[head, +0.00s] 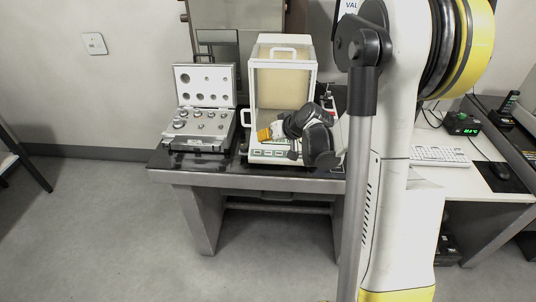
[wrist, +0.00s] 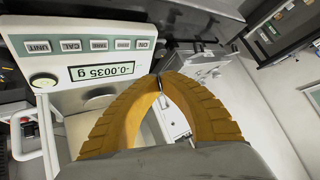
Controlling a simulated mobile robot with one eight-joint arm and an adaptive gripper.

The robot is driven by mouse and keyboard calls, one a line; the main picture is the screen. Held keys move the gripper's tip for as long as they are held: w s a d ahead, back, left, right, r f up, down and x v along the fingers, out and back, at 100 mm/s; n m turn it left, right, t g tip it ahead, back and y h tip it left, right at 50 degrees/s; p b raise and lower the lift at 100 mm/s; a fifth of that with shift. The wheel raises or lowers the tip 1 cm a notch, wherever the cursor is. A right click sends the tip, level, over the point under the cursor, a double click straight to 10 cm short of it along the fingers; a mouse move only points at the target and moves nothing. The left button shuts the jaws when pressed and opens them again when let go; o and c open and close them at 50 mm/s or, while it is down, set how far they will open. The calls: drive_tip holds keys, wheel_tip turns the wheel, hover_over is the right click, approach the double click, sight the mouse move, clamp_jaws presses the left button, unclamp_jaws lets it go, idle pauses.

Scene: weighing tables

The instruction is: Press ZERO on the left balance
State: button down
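The balance (head: 283,88) stands on the dark-topped table, with a white frame and clear draft-shield walls. Its front panel shows upside down in the wrist view (wrist: 45,92), with a lit display (wrist: 103,71) reading about -0.0035 g. A row of grey-green buttons (wrist: 98,45) runs along the panel; UNIT and CAL are readable, and I cannot tell which is ZERO. My gripper (head: 261,135) is in front of the balance, above its panel. In the wrist view its two yellow fingers (wrist: 159,78) meet at the tips, empty, beside the panel's right end. I see no contact.
An open silver weight case (head: 203,125) with several weights stands just left of the balance. My arm hides the area right of the balance.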

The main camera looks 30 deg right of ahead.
sight(261, 151)
drive_tip(key=f+b, duration=0.1)
drive_tip(key=f, duration=0.1)
drive_tip(key=w+d+f+b, duration=0.1)
drive_tip(key=f+b, duration=0.1)
drive_tip(key=f, duration=0.1)
drive_tip(key=w+f+b, duration=0.1)
drive_tip(key=f+b, duration=0.1)
drive_tip(key=shift+w+d+f, duration=0.15)
drive_tip(key=shift+d+f, duration=0.05)
drive_tip(key=shift+d, duration=0.05)
idle(1.2)
drive_tip(key=shift+w+d+f+b, duration=0.1)
drive_tip(key=shift+f+b, duration=0.3)
drive_tip(key=shift+b, duration=0.05)
drive_tip(key=shift+w+f+b, duration=0.1)
drive_tip(key=shift+f+b, duration=0.2)
drive_tip(key=shift+f, duration=0.05)
idle(0.5)
drive_tip(key=shift+r, duration=0.1)
drive_tip(key=shift+s+r+p, duration=0.2)
drive_tip(key=shift+r+p, duration=0.3)
drive_tip(key=shift+r, duration=0.2)
drive_tip(key=r+p, duration=0.1)
drive_tip(key=s+r+p, duration=0.1)
drive_tip(key=r, duration=0.1)
drive_tip(key=a+r+p, duration=0.1)
drive_tip(key=shift+s+a+r, duration=0.1)
drive_tip(key=shift+s+r, duration=0.15)
drive_tip(key=shift+r, duration=0.1)
